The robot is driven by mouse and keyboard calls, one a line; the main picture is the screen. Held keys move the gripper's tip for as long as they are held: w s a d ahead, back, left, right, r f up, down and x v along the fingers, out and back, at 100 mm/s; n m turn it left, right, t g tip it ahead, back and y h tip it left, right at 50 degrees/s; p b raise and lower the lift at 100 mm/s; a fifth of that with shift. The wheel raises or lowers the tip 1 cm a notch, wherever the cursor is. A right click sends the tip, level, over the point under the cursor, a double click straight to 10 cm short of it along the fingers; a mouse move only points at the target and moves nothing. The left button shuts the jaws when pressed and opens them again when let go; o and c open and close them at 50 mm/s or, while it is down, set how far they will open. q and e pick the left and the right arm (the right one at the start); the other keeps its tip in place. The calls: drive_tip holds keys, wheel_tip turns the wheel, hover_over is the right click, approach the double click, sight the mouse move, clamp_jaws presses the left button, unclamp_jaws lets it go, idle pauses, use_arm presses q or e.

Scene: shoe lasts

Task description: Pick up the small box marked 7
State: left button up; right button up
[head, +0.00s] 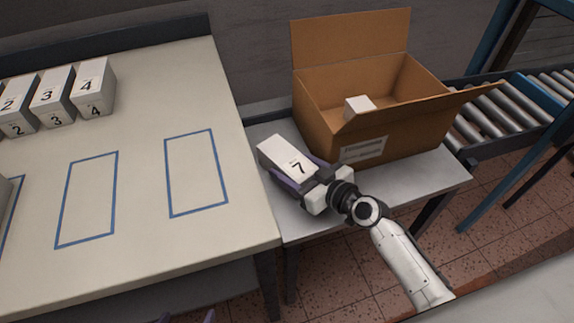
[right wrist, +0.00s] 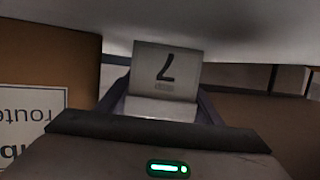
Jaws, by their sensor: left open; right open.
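The small white box marked 7 (head: 285,157) is at the grey side table, left of the cardboard carton. My right gripper (head: 290,174) has its open fingers on either side of this box. In the right wrist view the box (right wrist: 166,68) shows its 7 between the two fingers (right wrist: 162,98). Whether the fingers touch it I cannot tell. My left gripper (head: 187,318) shows only as two purple fingertips at the bottom edge of the head view, apart and empty.
The open carton (head: 400,130) stands on the side table (head: 420,178) with a white box (head: 360,106) inside. Boxes marked 2, 3 and 4 (head: 92,88) stand on the large table (head: 135,130). Its blue outlined rectangles at the right are empty. A roller conveyor (head: 500,112) lies behind.

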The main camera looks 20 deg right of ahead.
drive_tip(key=shift+r, duration=0.1)
drive_tip(key=c, duration=0.8)
